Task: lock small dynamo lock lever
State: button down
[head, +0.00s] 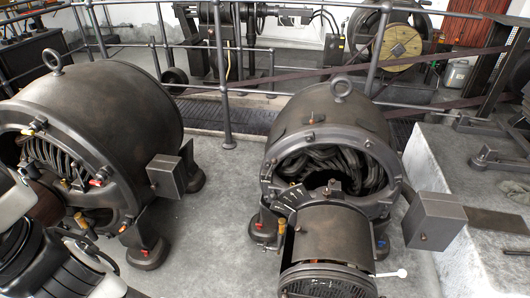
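Two dark dynamos stand side by side in the head view. The right one (335,125) looks smaller; its open front shows thick coiled windings. A smaller dark cylinder (328,238) projects from its front. A thin lever with a white tip (390,274) sticks out to the right of this cylinder, roughly level. A brass-coloured upright handle (282,232) stands at the cylinder's left side. I cannot tell which of these is the lock lever, or whether it is locked. My arm's white and black links fill the lower left corner; I cannot make out gripper fingers there.
The left dynamo (115,95) has brass handles and red-tipped parts low on its front. Grey boxes (166,177) (434,221) stick out beside both dynamos. Grey floor (215,235) lies clear between them. A railing (226,75) runs behind, and a concrete block (455,175) stands right.

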aim_at(274, 161)
jog(key=i+j, duration=0.2)
jog(key=i, duration=0.25)
jog(key=i+j+u, duration=0.1)
jog(key=i, duration=0.3)
jog(key=j, duration=0.1)
